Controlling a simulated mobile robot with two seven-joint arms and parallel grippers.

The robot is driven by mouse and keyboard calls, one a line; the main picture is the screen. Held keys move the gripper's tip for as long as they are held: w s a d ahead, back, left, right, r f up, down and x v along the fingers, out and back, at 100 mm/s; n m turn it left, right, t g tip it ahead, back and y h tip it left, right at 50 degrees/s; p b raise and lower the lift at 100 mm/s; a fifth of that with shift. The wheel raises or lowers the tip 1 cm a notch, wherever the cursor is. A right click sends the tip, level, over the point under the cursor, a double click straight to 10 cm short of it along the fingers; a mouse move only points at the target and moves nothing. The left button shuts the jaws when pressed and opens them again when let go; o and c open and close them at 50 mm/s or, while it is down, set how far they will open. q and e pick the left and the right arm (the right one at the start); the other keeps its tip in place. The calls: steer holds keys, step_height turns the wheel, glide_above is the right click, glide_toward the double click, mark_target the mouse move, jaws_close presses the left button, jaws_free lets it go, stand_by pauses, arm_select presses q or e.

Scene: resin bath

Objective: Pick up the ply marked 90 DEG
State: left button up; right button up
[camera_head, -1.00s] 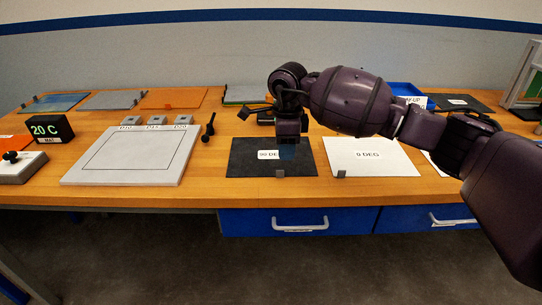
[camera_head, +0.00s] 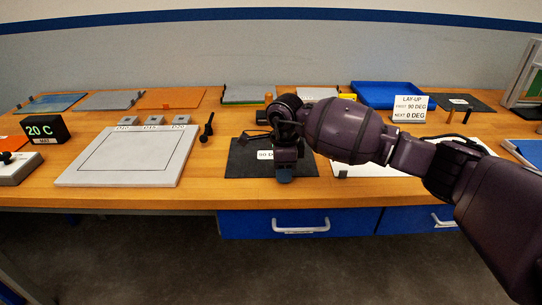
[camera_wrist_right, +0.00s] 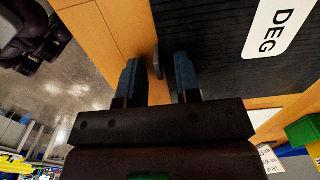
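The ply marked 90 DEG (camera_head: 243,160) is a black sheet lying flat on the wooden table, right of the grey framed plate. Its white label is partly hidden by my right gripper (camera_head: 283,178), which points down over the ply's front part. In the right wrist view the ply (camera_wrist_right: 215,55) shows with "DEG" readable. There my right gripper (camera_wrist_right: 158,78) is open, its two dark blue fingers apart at the ply's edge. A small grey tab (camera_wrist_right: 157,60) at that edge shows between the fingers. I cannot tell whether the fingers touch it. My left gripper is out of view.
The white ply (camera_head: 375,172) lies to the right, partly hidden by my arm. The grey plate (camera_head: 70,178) is on the left. A card (camera_head: 410,108) reads LAY-UP, 90 DEG then 0 DEG. A blue tray (camera_head: 375,94) and coloured sheets stand at the back.

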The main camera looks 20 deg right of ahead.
jaws_close()
